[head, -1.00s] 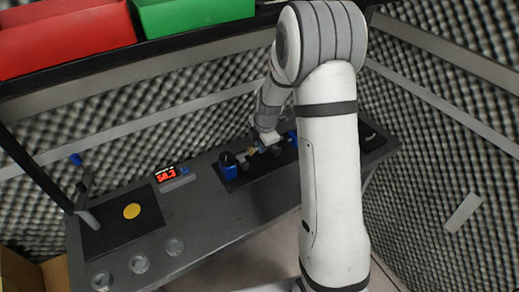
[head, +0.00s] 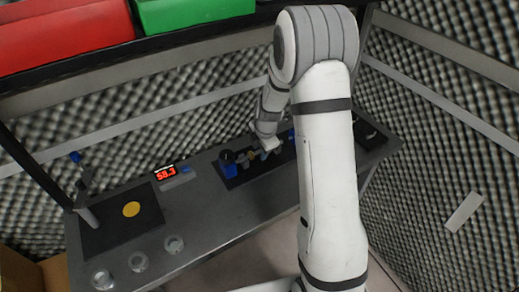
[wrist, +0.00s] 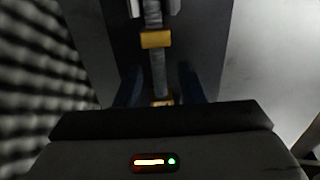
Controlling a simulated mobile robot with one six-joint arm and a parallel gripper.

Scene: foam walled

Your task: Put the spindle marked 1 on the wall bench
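A spindle, a grey shaft with brass-coloured collars (wrist: 156,40), runs lengthwise through the wrist view; its lower end passes behind my gripper body. No number can be read on it. In the head view the spindle (head: 250,155) lies low along a dark plate on the wall bench (head: 205,200), beside a blue block (head: 228,165). My gripper (wrist: 159,86) has its two dark blue fingers apart, one on each side of the shaft, with gaps visible between. In the head view my gripper (head: 264,146) is over the plate, partly blurred; whether it touches the spindle cannot be told.
A red display (head: 166,174) reads 58.3. A dark mat with a yellow disc (head: 131,209) and several clear round dishes (head: 138,262) are at the bench's left. Red (head: 60,38) and green (head: 190,12) bins sit on the shelf above. Foam walls close in behind and at right.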

